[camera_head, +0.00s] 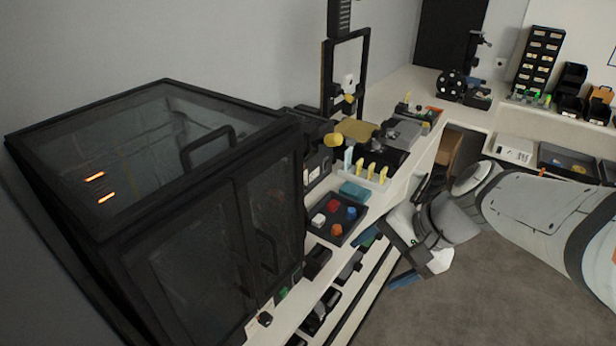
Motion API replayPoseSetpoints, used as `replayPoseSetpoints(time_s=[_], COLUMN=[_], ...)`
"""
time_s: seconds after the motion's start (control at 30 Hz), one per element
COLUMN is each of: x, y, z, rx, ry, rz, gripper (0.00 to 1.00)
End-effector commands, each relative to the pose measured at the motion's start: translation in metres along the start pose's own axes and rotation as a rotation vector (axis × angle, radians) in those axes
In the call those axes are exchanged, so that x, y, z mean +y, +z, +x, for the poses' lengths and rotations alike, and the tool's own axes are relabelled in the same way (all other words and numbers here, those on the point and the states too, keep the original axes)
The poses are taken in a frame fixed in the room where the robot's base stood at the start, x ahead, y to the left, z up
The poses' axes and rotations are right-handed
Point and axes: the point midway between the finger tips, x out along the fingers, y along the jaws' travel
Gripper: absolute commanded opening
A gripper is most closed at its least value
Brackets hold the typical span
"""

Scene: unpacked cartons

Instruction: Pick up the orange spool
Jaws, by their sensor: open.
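A small orange spool (337,229) sits at the near corner of a dark square tray (322,241) on the white bench. A red piece (333,205), a blue piece (351,212) and a white piece (318,220) share the tray. My gripper (386,259) is to the right of the tray, off the bench's front edge, with its blue-tipped fingers apart. It is open and apart from the spool. Its far side is partly hidden by my arm.
A large dark glass-topped cabinet (180,215) stands left of the tray. Behind the tray are a teal block (354,192) and a white rack with yellow pieces (371,173). Dark bins (320,312) fill the shelf below. Open grey floor (445,310) lies right of the bench.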

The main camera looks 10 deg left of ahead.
Motion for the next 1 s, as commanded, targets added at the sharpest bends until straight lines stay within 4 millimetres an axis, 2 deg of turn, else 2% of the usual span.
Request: replayPoseSetpoints(time_s=[0.03, 0.2, 0.3, 0.43, 0.53, 0.63, 0.73, 0.83, 1.0], x=[-0.018, -0.091, -0.127, -0.158, -0.167, -0.159, -0.153, -0.15, -0.159], y=[-0.006, -0.034, -0.059, -0.093, -0.115, -0.127, -0.132, -0.136, -0.137], z=[0.013, 0.041, 0.053, 0.069, 0.093, 0.138, 0.17, 0.189, 0.201], rx=[-0.059, -0.245, -0.345, -0.448, -0.524, -0.611, -0.672, -0.708, -0.727], ry=[-0.071, -0.338, -0.484, -0.64, -0.728, -0.778, -0.809, -0.83, -0.841], rz=[0.088, 0.411, 0.596, 0.798, 0.94, 1.089, 1.202, 1.274, 1.312], gripper=[0.75, 0.75, 0.75, 0.75, 0.75, 0.75, 0.75, 0.75, 0.75])
